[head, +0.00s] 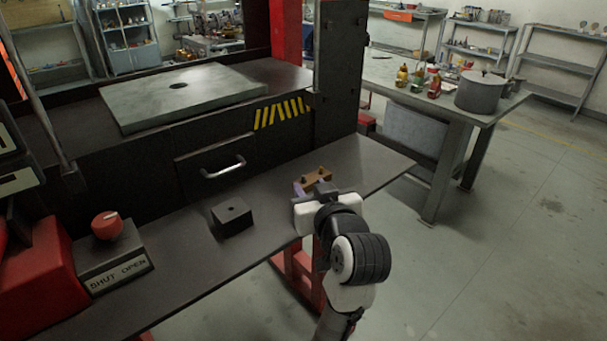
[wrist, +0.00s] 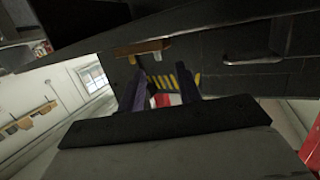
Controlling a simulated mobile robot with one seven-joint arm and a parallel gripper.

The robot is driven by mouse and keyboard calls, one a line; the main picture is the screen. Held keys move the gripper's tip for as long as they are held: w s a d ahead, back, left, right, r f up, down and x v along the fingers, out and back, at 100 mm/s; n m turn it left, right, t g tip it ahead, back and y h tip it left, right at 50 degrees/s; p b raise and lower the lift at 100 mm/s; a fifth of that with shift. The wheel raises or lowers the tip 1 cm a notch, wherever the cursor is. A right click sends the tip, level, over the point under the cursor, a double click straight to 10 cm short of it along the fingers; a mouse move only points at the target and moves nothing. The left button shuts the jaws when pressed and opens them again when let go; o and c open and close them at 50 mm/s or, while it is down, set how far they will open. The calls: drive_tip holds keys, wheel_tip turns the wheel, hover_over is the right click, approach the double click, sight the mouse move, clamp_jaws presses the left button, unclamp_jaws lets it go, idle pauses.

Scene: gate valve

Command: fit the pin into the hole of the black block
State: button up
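The black block (head: 232,217) sits on the dark bench shelf, left of my gripper, with a small dark hole in its top. A brown wooden holder (head: 317,178) stands on the shelf just beyond my gripper, with small dark pegs standing up from it; the pin may be one of these. The holder appears upside down in the wrist view (wrist: 140,48), with short pegs below its edge. My gripper (head: 311,187) partly hides the holder. In the wrist view my gripper's purple fingers (wrist: 156,75) are spread apart with nothing between them.
A red-knobbed control box (head: 112,255) stands at the left of the shelf. A drawer handle (head: 223,167) juts out behind the block. A dark upright post (head: 340,60) rises beyond the holder. The shelf between block and gripper is clear.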

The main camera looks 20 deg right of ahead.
sight(304, 178)
drive_tip(key=w, duration=0.2)
drive_tip(key=w+f, duration=0.1)
drive_tip(key=w, duration=0.1)
drive_tip(key=shift+d+p, duration=0.25)
drive_tip(key=shift+p, duration=0.1)
drive_tip(key=shift+c, duration=0.4)
clamp_jaws()
